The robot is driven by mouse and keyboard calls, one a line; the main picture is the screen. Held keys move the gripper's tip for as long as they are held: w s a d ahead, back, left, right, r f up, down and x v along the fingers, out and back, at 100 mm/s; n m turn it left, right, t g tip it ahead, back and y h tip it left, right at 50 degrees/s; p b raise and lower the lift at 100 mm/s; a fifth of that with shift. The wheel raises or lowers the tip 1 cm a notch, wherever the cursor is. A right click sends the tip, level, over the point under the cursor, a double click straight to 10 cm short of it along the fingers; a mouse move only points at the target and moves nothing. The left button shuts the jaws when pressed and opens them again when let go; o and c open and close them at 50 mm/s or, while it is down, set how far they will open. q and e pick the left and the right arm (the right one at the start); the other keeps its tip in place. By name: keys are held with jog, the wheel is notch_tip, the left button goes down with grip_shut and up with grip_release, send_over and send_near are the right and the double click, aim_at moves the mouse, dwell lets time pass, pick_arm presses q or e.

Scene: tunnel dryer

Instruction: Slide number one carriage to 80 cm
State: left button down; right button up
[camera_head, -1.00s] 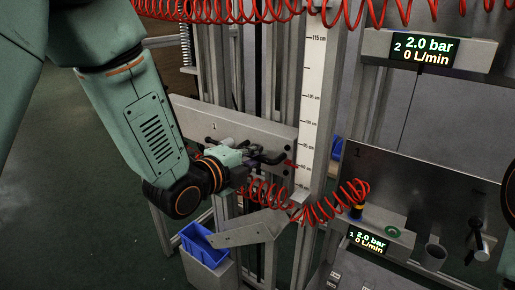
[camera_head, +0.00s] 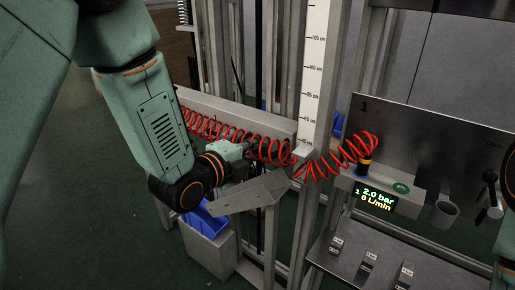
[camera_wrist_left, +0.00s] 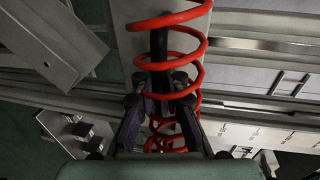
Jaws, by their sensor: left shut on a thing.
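The number one carriage is a grey plate (camera_head: 225,105) on the upright frame, left of the white centimetre scale (camera_head: 313,60). A red coiled hose crosses its front, and I cannot see its number or pointer. The carriage stands near the lower visible marks of the scale; the exact reading is hidden. My left gripper (camera_head: 248,153) is at the carriage front, partly behind the hose. In the left wrist view its fingers (camera_wrist_left: 161,112) are shut around the dark carriage handle (camera_wrist_left: 159,45), with the red coils passing close over them. My right gripper is out of view.
A grey angled plate (camera_head: 250,193) is just below my left gripper. A blue bin (camera_head: 207,222) stands under it. At right, a station panel carries display 1 (camera_head: 374,198), reading 2.0 bar and 0 L/min, and the hose fitting (camera_head: 364,160). Small labelled blocks (camera_head: 370,258) sit on a lower shelf.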

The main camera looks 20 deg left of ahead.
pick_arm(q)
jog(key=shift+s+f, duration=0.3)
jog(key=shift+f, duration=0.15)
jog(key=c, duration=1.5)
grip_release()
jog(key=shift+a+r, duration=0.1)
jog(key=shift+a, duration=0.05)
jog(key=shift+c, duration=0.2)
jog(key=shift+o, duration=0.7)
jog(key=shift+w+r, duration=0.1)
jog(key=shift+v, duration=3.75)
